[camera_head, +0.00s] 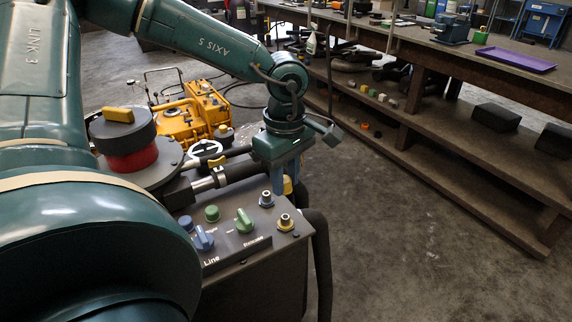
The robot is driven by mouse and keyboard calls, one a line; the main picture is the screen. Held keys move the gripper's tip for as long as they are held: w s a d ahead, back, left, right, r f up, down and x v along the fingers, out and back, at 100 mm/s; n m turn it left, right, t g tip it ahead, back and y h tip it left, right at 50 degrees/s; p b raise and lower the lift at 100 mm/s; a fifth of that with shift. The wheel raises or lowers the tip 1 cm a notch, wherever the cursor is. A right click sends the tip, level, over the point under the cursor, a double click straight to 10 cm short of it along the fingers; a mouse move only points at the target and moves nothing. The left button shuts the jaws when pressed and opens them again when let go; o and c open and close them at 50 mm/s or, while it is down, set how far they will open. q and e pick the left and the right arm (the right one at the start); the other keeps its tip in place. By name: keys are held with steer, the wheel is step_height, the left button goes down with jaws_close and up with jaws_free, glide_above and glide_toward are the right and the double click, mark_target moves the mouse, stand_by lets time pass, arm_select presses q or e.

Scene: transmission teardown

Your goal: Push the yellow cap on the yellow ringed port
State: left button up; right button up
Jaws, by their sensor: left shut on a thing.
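My left gripper (287,185) points down above the right back part of a grey control box (262,244). It is shut on the yellow cap (288,186), which shows partly between the fingers. A metal port with a yellowish ring (285,222) stands on the box's top near its right front edge. The cap is apart from this port, above and behind it in the picture. My right gripper is not in view.
Another metal port (266,198), a green cap (212,213), a blue cap (186,222), a green knob (244,221) and a blue knob (203,238) crowd the box top. A black hose (321,255) hangs at its right. A wooden workbench (470,62) stands beyond open floor.

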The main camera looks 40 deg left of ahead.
mark_target(287, 217)
arm_select(q)
steer(key=shift+f+b, duration=0.65)
steer(key=shift+f, duration=0.3)
step_height(287, 217, down, 4)
steer(key=shift+f+b, duration=0.1)
steer(key=shift+b, duration=1.05)
steer(key=shift+f+b, duration=0.45)
steer(key=shift+b, duration=0.05)
steer(key=shift+f+b, duration=0.15)
steer(key=shift+b, duration=0.15)
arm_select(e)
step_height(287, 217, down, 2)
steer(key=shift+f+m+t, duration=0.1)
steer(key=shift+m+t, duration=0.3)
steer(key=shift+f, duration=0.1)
arm_select(q)
steer(key=shift+d+f+b, duration=0.2)
steer(key=shift+f+b, duration=0.1)
steer(key=shift+b, duration=0.5)
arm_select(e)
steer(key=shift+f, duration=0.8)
